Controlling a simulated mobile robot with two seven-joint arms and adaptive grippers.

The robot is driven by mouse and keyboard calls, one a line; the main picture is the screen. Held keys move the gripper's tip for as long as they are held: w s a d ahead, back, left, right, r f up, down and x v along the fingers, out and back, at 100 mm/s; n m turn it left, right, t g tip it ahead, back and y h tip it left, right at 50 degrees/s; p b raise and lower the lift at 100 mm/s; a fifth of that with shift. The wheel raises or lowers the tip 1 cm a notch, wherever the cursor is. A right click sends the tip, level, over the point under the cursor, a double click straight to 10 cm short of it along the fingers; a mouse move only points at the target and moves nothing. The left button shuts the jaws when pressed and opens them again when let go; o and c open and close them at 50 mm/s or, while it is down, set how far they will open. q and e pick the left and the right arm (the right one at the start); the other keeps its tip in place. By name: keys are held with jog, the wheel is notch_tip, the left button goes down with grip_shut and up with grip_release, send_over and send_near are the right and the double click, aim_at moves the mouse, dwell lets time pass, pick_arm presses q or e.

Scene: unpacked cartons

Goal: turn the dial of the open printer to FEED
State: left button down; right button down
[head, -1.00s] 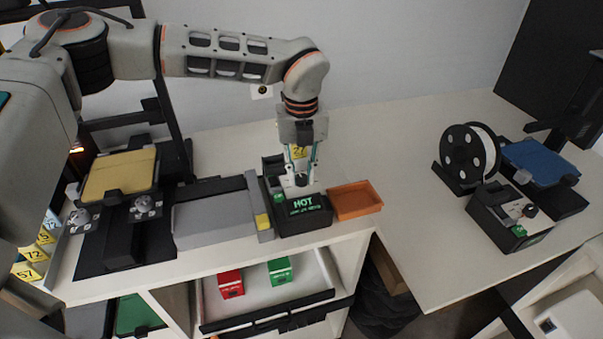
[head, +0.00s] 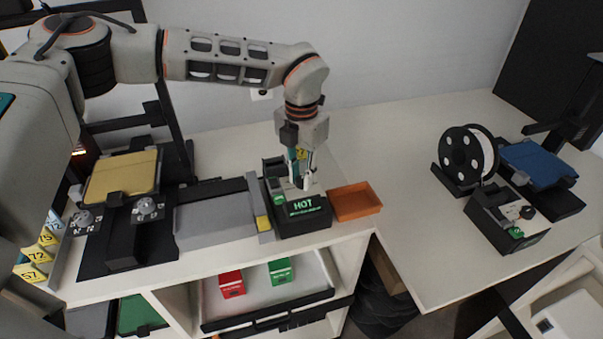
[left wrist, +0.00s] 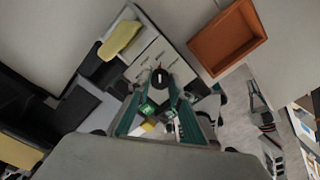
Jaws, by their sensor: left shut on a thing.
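The dark control box (head: 303,224) with a green lit display reading HOT stands on the front edge of the shelf top. My left gripper (head: 305,185) points down over its light top panel. In the left wrist view its fingertips (left wrist: 162,80) are shut around a small black round dial (left wrist: 161,77) with a pale mark. The dial is hidden by the fingers in the head view, and I cannot read which setting it points at. My right gripper is not in view.
An orange tray (head: 354,201) sits right beside the box. A printer with a yellow bed (head: 122,174) and two front knobs stands left. Another with a blue bed (head: 541,161), a spool and a control box stands right. The table between is clear.

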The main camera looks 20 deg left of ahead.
aim_at(301, 179)
pick_arm(q)
jog(key=shift+m, duration=0.4)
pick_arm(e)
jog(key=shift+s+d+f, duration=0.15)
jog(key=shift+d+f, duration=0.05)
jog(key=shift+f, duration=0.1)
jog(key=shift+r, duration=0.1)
pick_arm(q)
jog(key=c, duration=1.8)
grip_release()
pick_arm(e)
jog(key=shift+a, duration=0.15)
pick_arm(q)
jog(key=shift+r, duration=0.1)
notch_tip(301, 179, up, 12)
jog(key=shift+f, duration=0.1)
